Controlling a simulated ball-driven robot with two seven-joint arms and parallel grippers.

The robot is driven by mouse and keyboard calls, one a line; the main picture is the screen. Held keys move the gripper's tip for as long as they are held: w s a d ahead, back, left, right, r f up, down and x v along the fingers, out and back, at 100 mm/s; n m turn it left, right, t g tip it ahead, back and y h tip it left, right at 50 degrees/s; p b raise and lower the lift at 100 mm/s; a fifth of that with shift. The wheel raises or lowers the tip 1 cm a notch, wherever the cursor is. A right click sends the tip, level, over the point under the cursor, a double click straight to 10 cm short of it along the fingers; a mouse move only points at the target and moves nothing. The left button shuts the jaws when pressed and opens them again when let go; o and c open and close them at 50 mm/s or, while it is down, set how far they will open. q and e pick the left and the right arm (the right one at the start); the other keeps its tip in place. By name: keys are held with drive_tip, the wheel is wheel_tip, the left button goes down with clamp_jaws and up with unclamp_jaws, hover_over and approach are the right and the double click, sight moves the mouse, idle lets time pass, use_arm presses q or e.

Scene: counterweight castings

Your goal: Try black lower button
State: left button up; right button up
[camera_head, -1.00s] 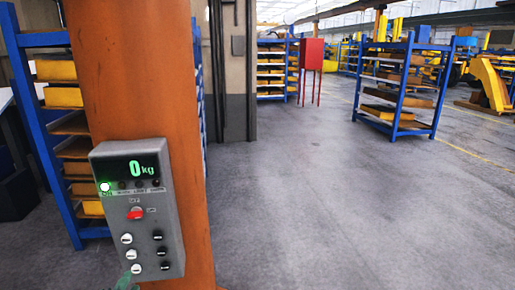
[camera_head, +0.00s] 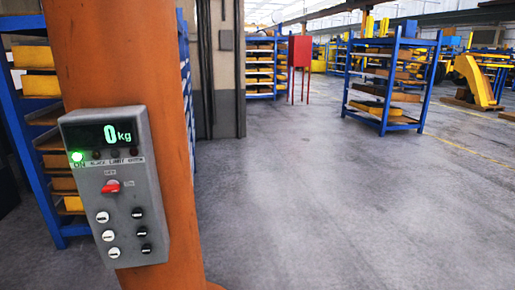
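A grey control box (camera_head: 118,190) is fixed to an orange column on the left. Its display (camera_head: 110,134) reads 0 kg, and a green lamp (camera_head: 77,157) marked ON is lit below it. A red rotary switch (camera_head: 111,187) sits mid-box. Below are two columns of buttons: white ones on the left and black ones on the right. The black buttons are an upper one (camera_head: 137,213), a middle one (camera_head: 142,232) and a bottom one (camera_head: 147,248). Their labels are too small to read. Nothing touches the buttons. Neither of my grippers shows.
The orange column (camera_head: 115,60) carries the box. A blue rack (camera_head: 45,190) with yellow bins stands behind it on the left. A red cabinet on legs (camera_head: 300,51) and a blue shelf (camera_head: 385,85) stand further back. The grey floor (camera_head: 330,210) on the right is clear.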

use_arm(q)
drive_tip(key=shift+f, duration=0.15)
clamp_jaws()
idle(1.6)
